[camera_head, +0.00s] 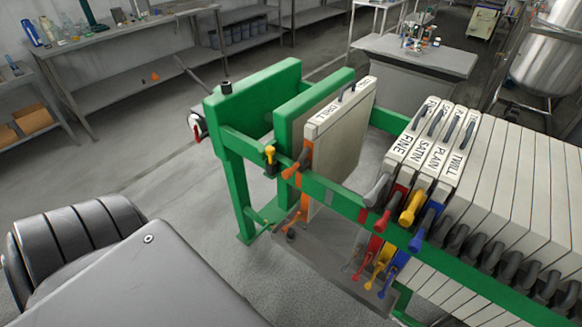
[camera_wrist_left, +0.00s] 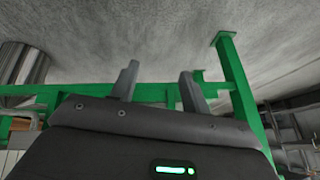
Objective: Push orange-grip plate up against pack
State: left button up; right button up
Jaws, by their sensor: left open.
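The orange-grip plate (camera_head: 341,132) is a pale upright filter plate with a dark top handle, an orange grip (camera_head: 291,171) on the near rail and a label hard to read. It stands near the green press plates, at the left of the gap. The pack (camera_head: 516,190) of pale plates stands to the right across an open gap, with plates labelled FINE, SATIN, PLAIN and TWILL at its near end. My left gripper (camera_wrist_left: 158,74) shows in the left wrist view, fingers apart and empty, with green frame bars beyond. It is not visible in the head view. My right gripper is out of view.
The green near rail (camera_head: 335,196) runs along the plates, with red, yellow and blue grips projecting from it. A grey tray (camera_head: 330,255) lies below. Behind are a grey table (camera_head: 425,55) and a steel tank (camera_head: 548,55).

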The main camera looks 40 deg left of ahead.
pick_arm(q)
jog(key=w+a+r+t+b, duration=0.1)
jog(key=w+a+r+t, duration=0.15)
jog(key=w+r, duration=0.4)
jog(key=w+a+r+t+b, duration=0.1)
jog(key=w+a+r+t, duration=0.15)
jog(key=w+r, duration=0.35)
jog(key=t+b, duration=0.2)
jog(key=t, duration=0.5)
send_near(285, 176)
jog(key=w, duration=0.2)
jog(key=shift+m+h, duration=0.3)
jog(key=shift+h, duration=0.1)
jog(key=w, duration=0.3)
jog(key=w+p, duration=0.1)
jog(key=w, duration=0.2)
jog(key=w+a+p, duration=0.1)
jog(key=w, duration=0.2)
jog(key=shift+w+f, duration=0.2)
jog(key=shift+w, duration=0.5)
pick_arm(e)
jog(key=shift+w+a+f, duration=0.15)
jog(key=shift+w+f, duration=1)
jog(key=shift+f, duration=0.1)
pick_arm(q)
jog(key=shift+c, duration=0.5)
grip_shut()
